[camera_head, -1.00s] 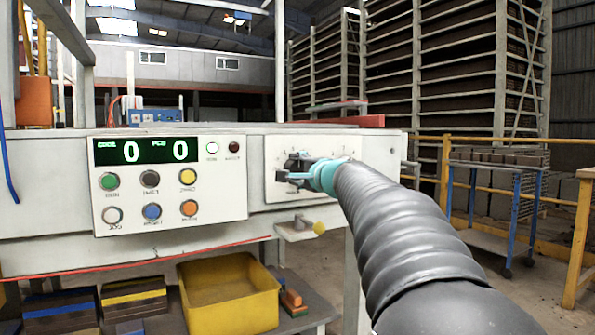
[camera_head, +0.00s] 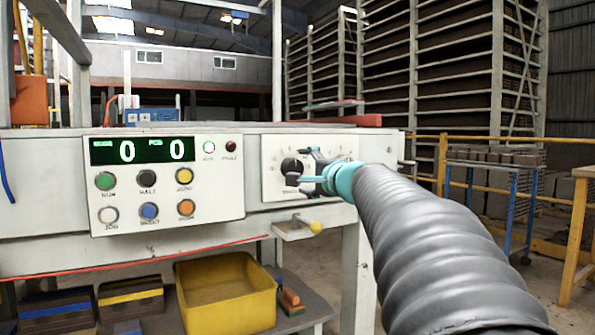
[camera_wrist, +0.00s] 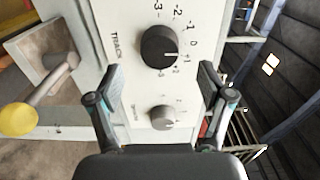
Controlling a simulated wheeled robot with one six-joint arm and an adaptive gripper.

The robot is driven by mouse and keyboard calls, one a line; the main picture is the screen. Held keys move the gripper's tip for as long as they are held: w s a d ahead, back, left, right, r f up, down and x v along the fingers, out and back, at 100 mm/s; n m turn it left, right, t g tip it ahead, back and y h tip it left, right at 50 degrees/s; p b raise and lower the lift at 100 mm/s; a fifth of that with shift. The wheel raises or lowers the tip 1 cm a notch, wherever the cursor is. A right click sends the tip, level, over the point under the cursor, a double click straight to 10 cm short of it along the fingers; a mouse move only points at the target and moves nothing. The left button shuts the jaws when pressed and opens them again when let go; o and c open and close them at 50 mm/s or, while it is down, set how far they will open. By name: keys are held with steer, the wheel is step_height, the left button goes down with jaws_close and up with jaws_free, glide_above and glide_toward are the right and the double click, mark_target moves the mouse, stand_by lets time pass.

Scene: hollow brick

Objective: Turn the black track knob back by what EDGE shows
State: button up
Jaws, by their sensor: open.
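The black track knob (camera_head: 291,166) sits on a white plate on the machine front. In the wrist view the black knob (camera_wrist: 159,47) has a white mark pointing close to +1 on its printed scale, beside the word TRACK. The EDGE readout (camera_head: 127,151) shows 0. My gripper (camera_head: 310,168) is open and empty, just right of the knob in the head view. In the wrist view my gripper's (camera_wrist: 160,82) fingertips are spread wide below the black knob. Contact with the plate cannot be told.
A smaller grey knob (camera_wrist: 162,117) lies between my fingers in the wrist view. A yellow-tipped lever (camera_head: 315,227) sticks out below the plate. Buttons (camera_head: 147,180) and the PCS readout (camera_head: 177,150), showing 0, are to the left. A yellow bin (camera_head: 228,291) stands underneath.

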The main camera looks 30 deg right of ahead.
steer(key=s, duration=0.6)
steer(key=shift+d, duration=0.1)
